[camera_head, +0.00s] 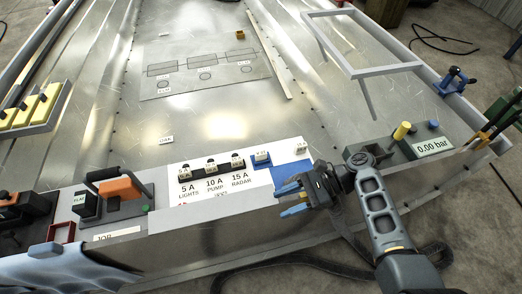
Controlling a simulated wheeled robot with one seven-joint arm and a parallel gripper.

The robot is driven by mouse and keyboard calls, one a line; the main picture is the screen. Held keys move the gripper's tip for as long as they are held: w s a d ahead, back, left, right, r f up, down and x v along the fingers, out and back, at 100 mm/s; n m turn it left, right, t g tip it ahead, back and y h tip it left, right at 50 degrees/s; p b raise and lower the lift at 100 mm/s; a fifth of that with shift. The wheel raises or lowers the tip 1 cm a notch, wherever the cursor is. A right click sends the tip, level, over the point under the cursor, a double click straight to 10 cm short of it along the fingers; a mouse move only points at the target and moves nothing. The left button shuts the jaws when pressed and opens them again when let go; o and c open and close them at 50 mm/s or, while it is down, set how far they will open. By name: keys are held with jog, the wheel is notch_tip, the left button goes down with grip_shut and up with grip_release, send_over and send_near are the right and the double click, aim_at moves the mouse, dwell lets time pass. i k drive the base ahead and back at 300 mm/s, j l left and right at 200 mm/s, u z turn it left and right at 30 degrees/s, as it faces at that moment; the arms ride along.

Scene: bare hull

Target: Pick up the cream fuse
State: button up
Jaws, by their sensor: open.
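Either could be the cream fuse; the shades are too close to tell. Several dark holders with pale tops, including the one above the 10 A label (210,164), stand in a row left of the patch. My gripper (287,200) is open and empty, its blue-tipped fingers pointing left. It appears in front of the panel's lower right edge, apart from both blocks.
A pressure gauge box (431,145) reading 0.00 bar stands right of my arm. An orange-handled tool (122,188) lies left of the panel. A pale frame (360,45) rises at the upper right. The metal floor behind the panel is mostly clear.

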aim_at(259, 156)
jog(key=i, duration=0.85)
